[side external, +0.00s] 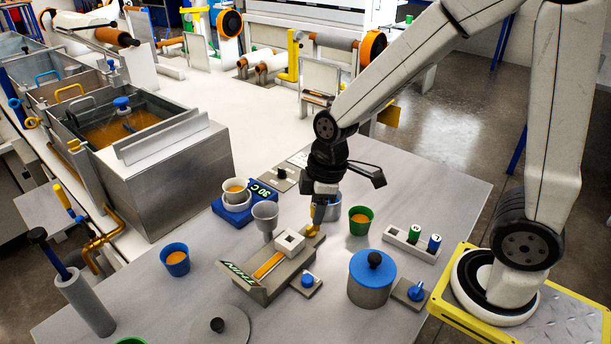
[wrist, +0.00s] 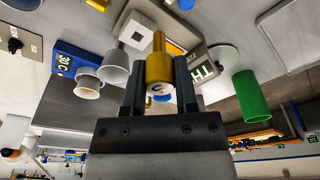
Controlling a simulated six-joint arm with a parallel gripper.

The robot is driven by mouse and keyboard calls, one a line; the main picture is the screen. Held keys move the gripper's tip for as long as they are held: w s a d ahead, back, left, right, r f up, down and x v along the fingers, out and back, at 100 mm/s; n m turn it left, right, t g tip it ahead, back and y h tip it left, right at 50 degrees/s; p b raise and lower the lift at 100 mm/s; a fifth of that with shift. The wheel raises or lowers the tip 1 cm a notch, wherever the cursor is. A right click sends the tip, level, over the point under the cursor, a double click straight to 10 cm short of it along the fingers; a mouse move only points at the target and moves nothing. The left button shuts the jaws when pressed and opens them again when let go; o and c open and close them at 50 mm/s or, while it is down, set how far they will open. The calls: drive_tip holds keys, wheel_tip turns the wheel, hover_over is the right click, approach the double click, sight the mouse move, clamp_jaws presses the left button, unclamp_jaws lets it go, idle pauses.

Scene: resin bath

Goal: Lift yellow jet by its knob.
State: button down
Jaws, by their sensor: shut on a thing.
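The yellow jet (wrist: 158,62) is between the two dark fingers of my gripper (wrist: 158,74) in the wrist view. Its wide knob end, with a dark mark on it, faces the camera, and its narrow stem points away. My gripper is shut on the knob. In the side view the jet (side external: 312,230) shows just below my gripper (side external: 317,215), beside the right end of the grey fixture (side external: 290,278) with the THIN label. I cannot tell whether the jet touches the fixture. The fingers hide part of the knob.
A grey funnel cup (side external: 265,211) stands close left of the fixture. A blue heater (side external: 233,213) with a white cup is behind it. A green cup (side external: 361,214) and a blue-lidded pot (side external: 372,283) stand to the right. A blue cup (side external: 175,265) stands left, with bare table around it.

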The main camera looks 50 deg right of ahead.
drive_tip(key=s+r, duration=0.3)
drive_tip(key=s, duration=0.4)
drive_tip(key=shift+d, duration=0.35)
drive_tip(key=shift+s+r, duration=0.1)
